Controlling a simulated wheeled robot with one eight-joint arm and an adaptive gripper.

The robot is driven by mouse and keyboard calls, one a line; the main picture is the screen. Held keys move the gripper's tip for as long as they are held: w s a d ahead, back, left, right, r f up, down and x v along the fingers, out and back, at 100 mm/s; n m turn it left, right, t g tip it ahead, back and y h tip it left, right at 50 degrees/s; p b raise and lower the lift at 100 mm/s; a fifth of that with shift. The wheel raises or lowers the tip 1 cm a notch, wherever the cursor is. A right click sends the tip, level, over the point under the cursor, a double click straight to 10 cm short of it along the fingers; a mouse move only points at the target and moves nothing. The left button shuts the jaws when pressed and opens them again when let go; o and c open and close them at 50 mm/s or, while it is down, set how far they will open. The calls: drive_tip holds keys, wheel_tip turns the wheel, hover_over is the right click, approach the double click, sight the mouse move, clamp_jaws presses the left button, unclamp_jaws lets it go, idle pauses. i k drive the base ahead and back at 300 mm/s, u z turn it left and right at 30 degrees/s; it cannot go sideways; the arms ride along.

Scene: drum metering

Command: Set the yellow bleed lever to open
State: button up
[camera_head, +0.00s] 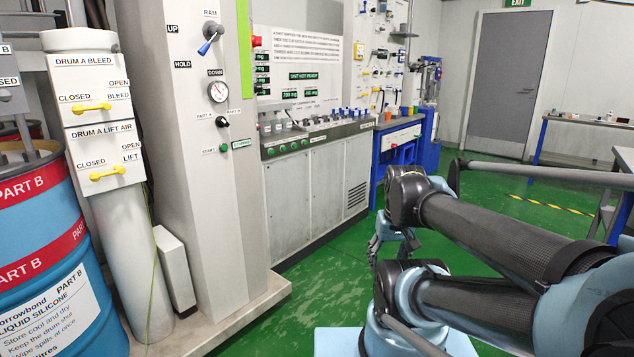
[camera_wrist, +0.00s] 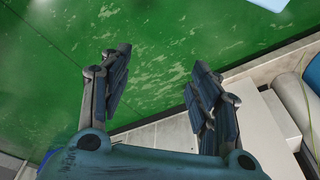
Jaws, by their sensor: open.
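The yellow bleed lever (camera_head: 91,108) is on the white DRUM A BLEED plate (camera_head: 95,88) at the left of the head view. It lies nearly level, beside and below the CLOSED mark; the OPEN mark is at the plate's upper right. A second yellow lever (camera_head: 107,174) is on the DRUM A LIFT AIR plate below, also near level by its CLOSED mark. My gripper (camera_wrist: 160,62) is open and empty over green floor in the wrist view. In the head view, it is partly hidden by my arm, far right of the levers. Neither lever shows in the wrist view.
A blue PART B drum (camera_head: 38,270) stands left of the lever column. A grey cabinet with a blue RAM lever (camera_head: 208,44) stands right of it, its base plinth (camera_head: 245,315) jutting over the floor. Green floor (camera_head: 335,285) is clear between cabinet and arm.

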sight(78, 110)
drive_tip(key=u, duration=1.8)
